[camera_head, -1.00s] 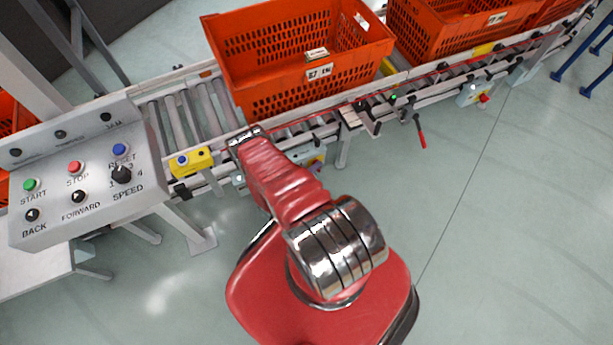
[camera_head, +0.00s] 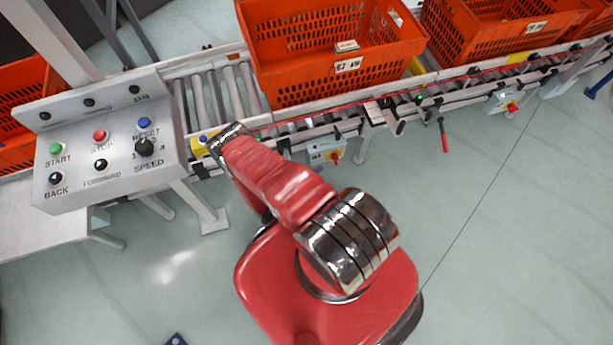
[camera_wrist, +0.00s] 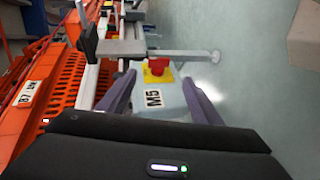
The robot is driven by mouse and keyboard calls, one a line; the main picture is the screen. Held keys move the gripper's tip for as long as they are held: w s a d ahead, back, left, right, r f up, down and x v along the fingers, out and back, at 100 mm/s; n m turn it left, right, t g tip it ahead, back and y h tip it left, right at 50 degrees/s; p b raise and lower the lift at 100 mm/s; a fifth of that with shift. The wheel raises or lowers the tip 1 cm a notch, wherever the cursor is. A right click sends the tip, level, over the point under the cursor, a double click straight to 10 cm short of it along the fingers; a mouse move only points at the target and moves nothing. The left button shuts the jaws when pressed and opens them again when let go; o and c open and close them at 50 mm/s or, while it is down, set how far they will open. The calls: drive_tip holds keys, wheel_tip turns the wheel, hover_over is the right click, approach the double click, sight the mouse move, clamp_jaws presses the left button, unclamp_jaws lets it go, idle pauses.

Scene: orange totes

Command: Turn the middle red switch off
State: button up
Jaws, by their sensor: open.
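In the head view, a red switch on a yellow plate (camera_head: 334,156) sits on a grey box under the conveyor's near edge, below the large orange tote. A second red switch (camera_head: 512,107) is on another box further right. In the wrist view, a red switch (camera_wrist: 157,68) on a yellow plate stands on a pale box labelled M5. My gripper (camera_wrist: 158,88) is open, with its purple fingers either side of the M5 box in the picture; I cannot tell whether they touch it. In the head view my gripper is hidden behind my red arm.
A roller conveyor (camera_head: 210,97) carries orange totes (camera_head: 330,55). A control panel (camera_head: 105,145) with buttons and a speed knob is at left. A red-handled lever (camera_head: 444,135) sticks out from the conveyor. In the wrist view a grey bar (camera_wrist: 178,54) crosses beyond the switch. Floor at right is clear.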

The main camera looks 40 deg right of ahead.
drive_tip(key=shift+v, duration=1.95)
drive_tip(key=shift+s, duration=0.15)
